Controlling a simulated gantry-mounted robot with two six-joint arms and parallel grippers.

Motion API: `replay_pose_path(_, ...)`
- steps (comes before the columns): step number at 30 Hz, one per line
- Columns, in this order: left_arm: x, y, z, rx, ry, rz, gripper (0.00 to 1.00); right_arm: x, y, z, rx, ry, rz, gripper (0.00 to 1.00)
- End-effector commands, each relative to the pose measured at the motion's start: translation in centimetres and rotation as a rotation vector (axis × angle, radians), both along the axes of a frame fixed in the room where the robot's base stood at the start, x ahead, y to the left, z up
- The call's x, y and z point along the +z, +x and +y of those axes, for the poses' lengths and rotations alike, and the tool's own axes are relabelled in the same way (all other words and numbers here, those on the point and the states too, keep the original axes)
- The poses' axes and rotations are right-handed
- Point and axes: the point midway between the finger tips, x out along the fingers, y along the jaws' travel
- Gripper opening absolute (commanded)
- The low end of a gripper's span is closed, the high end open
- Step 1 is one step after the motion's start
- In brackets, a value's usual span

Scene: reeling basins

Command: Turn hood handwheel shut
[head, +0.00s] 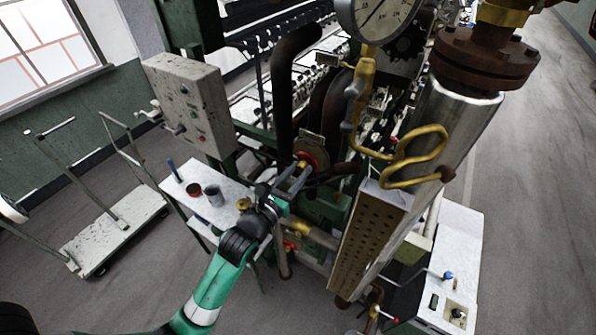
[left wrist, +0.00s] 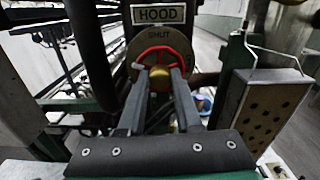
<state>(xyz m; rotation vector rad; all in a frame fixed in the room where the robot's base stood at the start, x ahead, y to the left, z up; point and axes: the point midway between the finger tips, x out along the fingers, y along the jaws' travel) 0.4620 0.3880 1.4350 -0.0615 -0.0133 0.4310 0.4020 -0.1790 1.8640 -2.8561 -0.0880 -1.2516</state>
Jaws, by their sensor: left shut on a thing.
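The hood handwheel is a small red ring with a brass-coloured hub, and it shows best in the left wrist view (left wrist: 161,50). It sits in front of a tan disc (left wrist: 180,42) marked SHUT, under a dark plate (left wrist: 159,14) reading HOOD. In the head view, the red wheel (head: 317,157) is partly hidden by my left gripper (head: 301,171). My left gripper's two fingers (left wrist: 160,75) reach to the wheel's lower part, one on each side of the hub, and are shut on the wheel. My right gripper is in neither view.
A perforated metal panel (head: 371,235) and brass tubing (head: 415,155) stand right of the wheel. A grey control box (head: 190,105) stands left. A small white table (head: 215,208) with cups is beside my left arm. A flat cart (head: 112,228) stands on the floor.

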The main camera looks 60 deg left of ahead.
Motion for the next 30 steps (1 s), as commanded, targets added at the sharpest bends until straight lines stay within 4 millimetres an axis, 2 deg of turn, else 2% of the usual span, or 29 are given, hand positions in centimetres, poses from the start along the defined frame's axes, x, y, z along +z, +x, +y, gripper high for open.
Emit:
replay_pose_path(1,0.0,0.0,0.0,0.0,-0.001,0.0,0.0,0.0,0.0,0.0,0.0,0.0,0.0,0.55)
replay_pose_path(2,0.0,0.0,0.0,0.0,-0.001,0.0,0.38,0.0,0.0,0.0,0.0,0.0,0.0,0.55)
replay_pose_path(5,0.0,0.0,0.0,0.0,-0.002,-0.001,0.55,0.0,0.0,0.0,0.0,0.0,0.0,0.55)
replay_pose_path(13,0.0,-0.1,0.0,0.0,-0.004,-0.002,0.55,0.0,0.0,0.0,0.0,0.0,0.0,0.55)
replay_pose_path(21,0.0,-2.6,-1.2,-0.001,-0.004,-0.002,0.55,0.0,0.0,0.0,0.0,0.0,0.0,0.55)
replay_pose_path(25,0.0,-2.8,-1.3,0.0,-0.01,-0.005,0.55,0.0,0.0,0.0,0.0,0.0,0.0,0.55)
replay_pose_path(28,0.0,-2.7,-1.3,0.0,-0.094,-0.043,0.55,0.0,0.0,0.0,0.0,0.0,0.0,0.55)
replay_pose_path(30,0.0,-2.7,-1.3,0.0,-0.217,-0.1,0.55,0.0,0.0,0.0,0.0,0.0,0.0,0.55)
